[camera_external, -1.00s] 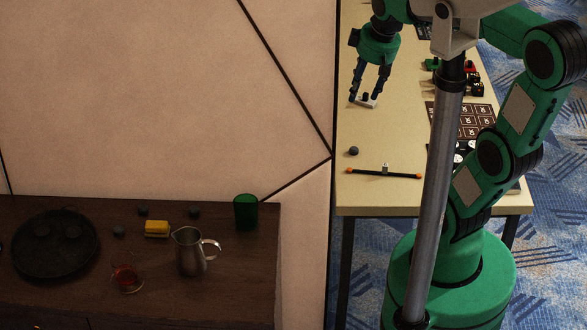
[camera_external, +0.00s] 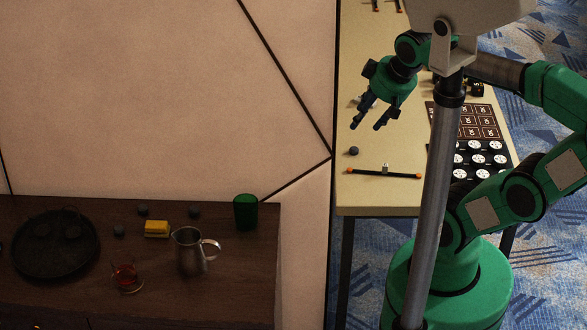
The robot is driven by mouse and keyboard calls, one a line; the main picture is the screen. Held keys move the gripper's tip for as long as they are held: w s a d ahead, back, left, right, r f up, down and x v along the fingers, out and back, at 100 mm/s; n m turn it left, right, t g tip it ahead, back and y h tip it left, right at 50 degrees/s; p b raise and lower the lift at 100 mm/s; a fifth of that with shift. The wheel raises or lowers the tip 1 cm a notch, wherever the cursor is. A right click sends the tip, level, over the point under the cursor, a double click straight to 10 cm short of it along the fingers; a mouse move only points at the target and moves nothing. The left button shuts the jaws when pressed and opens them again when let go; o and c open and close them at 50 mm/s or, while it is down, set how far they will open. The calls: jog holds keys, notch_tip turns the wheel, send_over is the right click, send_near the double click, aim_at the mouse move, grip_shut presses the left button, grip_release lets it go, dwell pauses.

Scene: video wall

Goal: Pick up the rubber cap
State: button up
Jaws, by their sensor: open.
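A small dark round piece (camera_external: 354,151) lies on the pale table, near its left edge. It looks like the rubber cap, but it is too small to be sure. My gripper (camera_external: 366,126) is open, fingers pointing down and to the left. It appears above the table, just behind and to the right of the dark piece in the picture, apart from it. I see nothing between its fingers. A small pale item (camera_external: 356,102) shows partly behind the fingers; what it is cannot be told.
A thin black bar with orange ends (camera_external: 384,173) lies in front of the dark piece. A board with round black-and-white pieces (camera_external: 481,160) is on the right. The pale table (camera_external: 380,199) has free room at its front. A dark cabinet (camera_external: 230,285) with tableware stands at left.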

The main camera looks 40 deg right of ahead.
jog(key=shift+o, duration=0.2)
jog(key=shift+w+r, duration=0.1)
jog(key=w+a+f+n+g, duration=0.15)
jog(key=w+a, duration=0.25)
jog(key=w, duration=0.8)
jog(key=w+a+f+n+g, duration=0.15)
jog(key=w+a, duration=0.35)
jog(key=w, duration=0.7)
jog(key=w+a+f+n, duration=0.1)
jog(key=w+a+f, duration=0.4)
jog(key=f, duration=0.3)
jog(key=w+a+f+n+g, duration=0.1)
jog(key=w+a+f, duration=0.4)
jog(key=w+f, duration=0.2)
jog(key=w+a+f+n+g, duration=0.1)
jog(key=w+a+f, duration=0.3)
jog(key=w+f, duration=0.3)
notch_tip(320, 180, down, 3)
jog(key=shift+a+r, duration=0.1)
jog(key=shift+a, duration=0.3)
jog(key=shift+s, duration=0.1)
send_over(194, 208)
jog(key=shift+f+b, duration=0.35)
jog(key=shift+f, duration=4)
